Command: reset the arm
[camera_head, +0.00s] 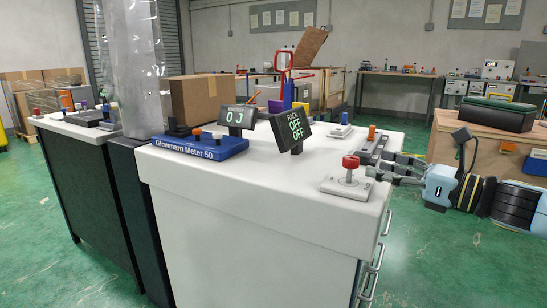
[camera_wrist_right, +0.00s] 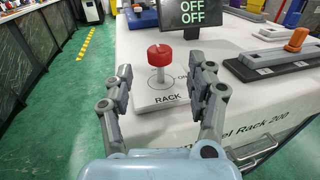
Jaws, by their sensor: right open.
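My right gripper (camera_head: 388,168) is at the right edge of the white counter, with its arm coming in from the right. It is open and empty. In the right wrist view its fingers (camera_wrist_right: 166,75) are spread, with a red-knobbed switch (camera_wrist_right: 160,56) seen between them. The switch base reads "RACK" and "ON". In the head view the red-knobbed switch (camera_head: 350,164) stands upright just left of the gripper, apart from it. The dark display (camera_head: 291,130) behind it reads "RACK OFF OFF". My left gripper is not in view.
A cardboard box (camera_head: 203,99) is behind. A wooden crate (camera_head: 455,150) with a black case (camera_head: 496,114) stands right. Green floor is clear at lower right.

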